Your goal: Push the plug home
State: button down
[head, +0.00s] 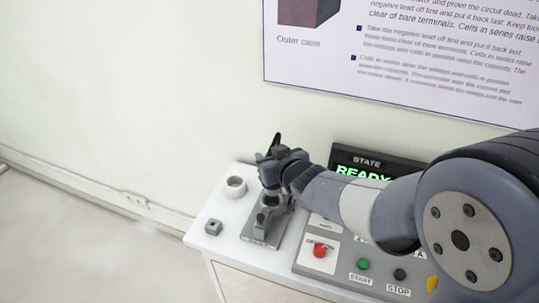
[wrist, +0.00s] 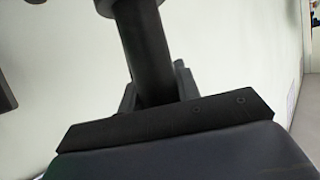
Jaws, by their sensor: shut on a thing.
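My gripper (head: 271,188) is above the grey metal fixture (head: 258,236) on the white bench, with the arm reaching in from the right. In the wrist view, my gripper (wrist: 155,84) is shut on a dark cylindrical thing (wrist: 148,45), which seems to be the plug. The cylinder widens at the top of that view, and its end is partly cut off by the frame. The gripper and wrist hide most of the plug in the head view. I cannot tell how deep the plug sits in the fixture or whether it touches the socket.
A control panel (head: 340,266) with a red button (head: 320,250) and a green button (head: 363,264) lies to the right. A display (head: 364,167) reads READY.

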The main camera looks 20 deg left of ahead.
jog(key=shift+f+b, duration=1)
jog(key=shift+f, duration=0.45)
jog(key=shift+f+b, duration=2.15)
jog(key=shift+f, duration=0.1)
jog(key=c, duration=0.9)
grip_release()
jog(key=shift+c, duration=0.2)
jog(key=p+v, duration=0.2)
jog(key=v, duration=0.8)
jog(key=shift+s+d+r, duration=0.25)
